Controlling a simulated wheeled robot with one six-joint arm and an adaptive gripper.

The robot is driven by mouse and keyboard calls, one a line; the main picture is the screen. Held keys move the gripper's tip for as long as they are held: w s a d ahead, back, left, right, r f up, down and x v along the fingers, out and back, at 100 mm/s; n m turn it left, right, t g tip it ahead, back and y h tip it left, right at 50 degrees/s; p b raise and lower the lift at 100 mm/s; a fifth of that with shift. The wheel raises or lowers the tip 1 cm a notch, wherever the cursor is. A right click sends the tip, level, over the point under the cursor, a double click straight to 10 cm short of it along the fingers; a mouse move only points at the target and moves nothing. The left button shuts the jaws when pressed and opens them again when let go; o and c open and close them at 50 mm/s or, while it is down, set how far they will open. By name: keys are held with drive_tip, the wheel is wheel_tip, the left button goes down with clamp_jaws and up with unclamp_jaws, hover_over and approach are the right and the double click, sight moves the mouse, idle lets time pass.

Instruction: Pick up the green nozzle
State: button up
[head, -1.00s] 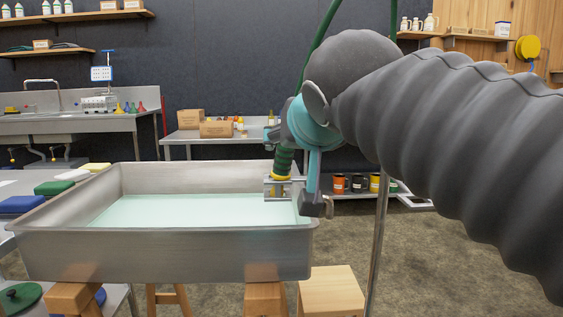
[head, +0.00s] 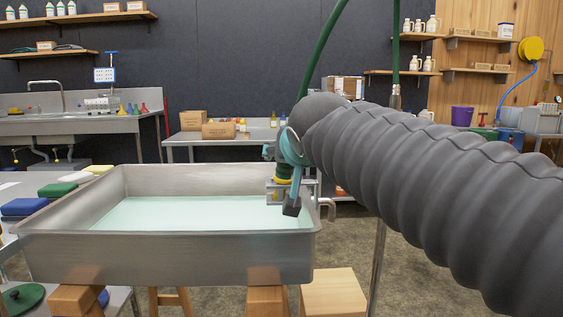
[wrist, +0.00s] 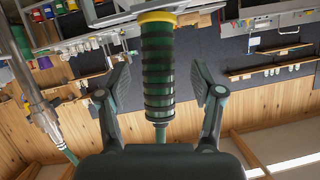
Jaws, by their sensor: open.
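The green nozzle (wrist: 157,75) is a dark green ribbed grip with a yellow collar. In the wrist view it stands between the two fingers of my gripper (wrist: 159,82), with a gap on each side. In the head view my gripper (head: 289,185) is at the right end of the steel pan, and the nozzle's lower part (head: 284,171) shows there, with its yellow collar and metal fitting. My gripper is open around the nozzle and not closed on it. In the head view my wrist hides the nozzle's upper part.
The steel pan (head: 165,258) holds pale green liquid and rests on wooden supports. A green hose (head: 322,50) hangs from above behind my arm. A metal pole (head: 377,265) stands right of the pan. A wooden stool (head: 333,292) is below the pan's right corner.

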sight(287, 177)
drive_tip(key=shift+x, duration=2)
drive_tip(key=shift+d+f, duration=0.1)
clamp_jaws()
